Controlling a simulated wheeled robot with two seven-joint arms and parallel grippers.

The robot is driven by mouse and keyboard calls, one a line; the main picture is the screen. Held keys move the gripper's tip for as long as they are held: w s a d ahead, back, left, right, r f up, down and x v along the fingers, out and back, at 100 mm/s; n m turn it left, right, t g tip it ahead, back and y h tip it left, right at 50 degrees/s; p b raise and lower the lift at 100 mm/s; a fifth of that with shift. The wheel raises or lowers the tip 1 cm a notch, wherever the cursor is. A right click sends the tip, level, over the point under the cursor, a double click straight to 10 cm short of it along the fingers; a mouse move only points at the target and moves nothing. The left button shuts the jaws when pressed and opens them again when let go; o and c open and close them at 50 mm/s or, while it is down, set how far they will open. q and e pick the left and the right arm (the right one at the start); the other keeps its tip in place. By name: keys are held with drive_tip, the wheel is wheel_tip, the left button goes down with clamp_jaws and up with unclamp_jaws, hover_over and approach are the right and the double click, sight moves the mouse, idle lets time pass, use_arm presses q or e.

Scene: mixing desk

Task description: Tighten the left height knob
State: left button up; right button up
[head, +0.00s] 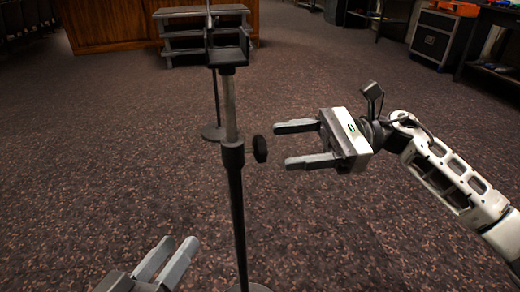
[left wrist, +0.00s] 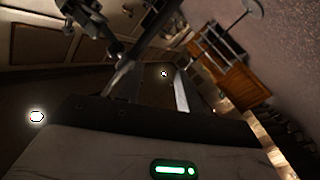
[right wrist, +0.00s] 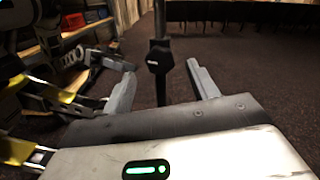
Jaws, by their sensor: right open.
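A black height knob (head: 260,148) sticks out to the right from the collar of a dark upright stand (head: 232,158) in the head view. My right gripper (head: 296,144) is open and empty. Its fingers point left at the knob, one beyond and one nearer, with a gap before the knob. In the right wrist view the knob (right wrist: 159,57) appears between the fingertips, in front of the pole. My left gripper (head: 180,242) is open and empty at the lower left of the head view, left of the stand and apart from it.
Grey steps (head: 205,38) and a wooden desk (head: 115,22) are at the back. A black case (head: 435,42) is at the far right. Carpet around the stand is clear.

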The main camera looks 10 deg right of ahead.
sight(260, 149)
drive_tip(key=a, duration=0.5)
drive_tip(key=shift+a, duration=0.15)
use_arm(q)
drive_tip(key=shift+w+a+r+m+t, duration=0.1)
drive_tip(key=shift+w+r+m+t, duration=0.3)
drive_tip(key=shift+r, duration=0.2)
use_arm(e)
drive_tip(key=shift+a, duration=0.35)
